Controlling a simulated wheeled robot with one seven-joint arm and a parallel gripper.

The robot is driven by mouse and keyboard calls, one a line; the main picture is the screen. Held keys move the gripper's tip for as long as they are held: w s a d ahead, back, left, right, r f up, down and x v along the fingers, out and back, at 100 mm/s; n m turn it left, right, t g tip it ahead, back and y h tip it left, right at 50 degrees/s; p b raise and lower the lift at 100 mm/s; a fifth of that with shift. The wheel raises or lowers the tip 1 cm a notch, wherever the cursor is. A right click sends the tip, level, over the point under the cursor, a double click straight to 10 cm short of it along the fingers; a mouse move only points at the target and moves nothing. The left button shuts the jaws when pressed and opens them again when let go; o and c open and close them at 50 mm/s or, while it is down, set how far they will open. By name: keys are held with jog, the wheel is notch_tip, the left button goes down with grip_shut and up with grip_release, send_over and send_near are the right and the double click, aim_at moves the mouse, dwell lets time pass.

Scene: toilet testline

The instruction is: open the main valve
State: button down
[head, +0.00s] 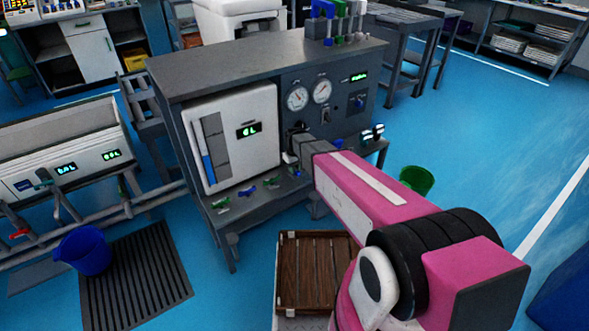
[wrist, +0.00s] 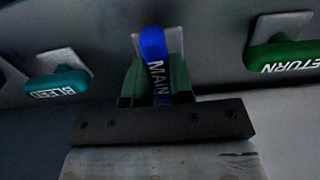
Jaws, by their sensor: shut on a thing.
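The main valve handle (wrist: 156,72) is a blue lever marked MAIN, in the middle of the wrist view. It hangs down from a pale square plate on a dark panel. My gripper (wrist: 157,88) is shut on it, with one dark green finger on each side. The fingertips are close to the panel. In the head view my gripper (head: 292,158) is at the front of the grey test bench (head: 265,55), right of the white display box (head: 234,137). I cannot make out the held handle there.
In the wrist view a teal BLEED handle (wrist: 61,86) is on the left and a green RETURN handle (wrist: 282,57) on the right. Two gauges (head: 309,94) sit above my gripper. Small coloured levers (head: 247,191) are on the bench ledge. A wooden crate (head: 318,270) stands below my arm.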

dwell(0.3)
jog(key=c, duration=1)
grip_release()
jog(key=shift+r, duration=0.1)
notch_tip(320, 180, up, 11)
jog(key=shift+f, duration=0.2)
jog(key=s+d+r+m, duration=0.2)
jog(key=s+d+m, duration=0.5)
jog(key=s+d, duration=1.2)
